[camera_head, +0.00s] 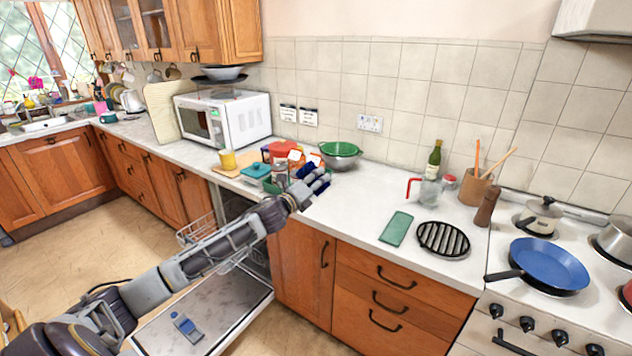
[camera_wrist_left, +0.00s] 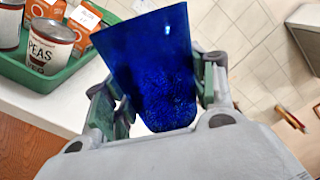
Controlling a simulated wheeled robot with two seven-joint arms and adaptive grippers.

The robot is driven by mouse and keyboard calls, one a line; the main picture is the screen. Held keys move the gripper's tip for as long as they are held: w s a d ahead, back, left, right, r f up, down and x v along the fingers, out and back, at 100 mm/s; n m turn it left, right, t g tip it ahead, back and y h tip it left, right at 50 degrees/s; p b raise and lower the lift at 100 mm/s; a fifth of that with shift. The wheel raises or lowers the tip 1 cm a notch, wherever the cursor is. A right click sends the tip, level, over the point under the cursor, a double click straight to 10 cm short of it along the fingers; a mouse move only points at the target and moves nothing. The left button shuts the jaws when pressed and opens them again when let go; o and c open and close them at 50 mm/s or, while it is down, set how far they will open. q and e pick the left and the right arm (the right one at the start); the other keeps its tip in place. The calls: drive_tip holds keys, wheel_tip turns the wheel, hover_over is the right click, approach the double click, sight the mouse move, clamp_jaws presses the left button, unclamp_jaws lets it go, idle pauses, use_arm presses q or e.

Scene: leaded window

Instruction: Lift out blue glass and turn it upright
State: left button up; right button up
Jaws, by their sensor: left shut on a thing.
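The blue glass (camera_wrist_left: 152,62) is deep blue and see-through. My left gripper (camera_head: 313,182) is shut on it, with a green-padded finger on each side in the left wrist view (camera_wrist_left: 160,100). In that view its wide end points away from the palm and its narrower end lies between the fingers. In the head view only dark blue parts of the glass (camera_head: 321,186) show around the fingers, near the counter's front edge, so its exact tilt is hard to tell. The open dishwasher (camera_head: 190,325) is below the arm, its door lowered. My right gripper is out of view.
A green tray (camera_wrist_left: 50,90) with a peas can (camera_wrist_left: 47,47) and boxes is close beside the glass. Bare counter (camera_head: 350,200) lies to the right, before the green cloth (camera_head: 396,229) and black trivet (camera_head: 443,239).

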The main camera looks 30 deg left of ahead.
use_arm(q)
drive_tip(key=shift+m, duration=0.9)
drive_tip(key=m+p, duration=0.1)
drive_tip(key=m, duration=0.1)
drive_tip(key=shift+a+m, duration=0.15)
drive_tip(key=shift+m, duration=0.25)
drive_tip(key=m+p, duration=0.1)
drive_tip(key=m, duration=0.2)
drive_tip(key=shift+a+m, duration=0.15)
drive_tip(key=shift+m, duration=0.25)
drive_tip(key=shift+f+m+p, duration=0.1)
drive_tip(key=shift+m+p, duration=0.3)
drive_tip(key=shift+m, duration=0.7)
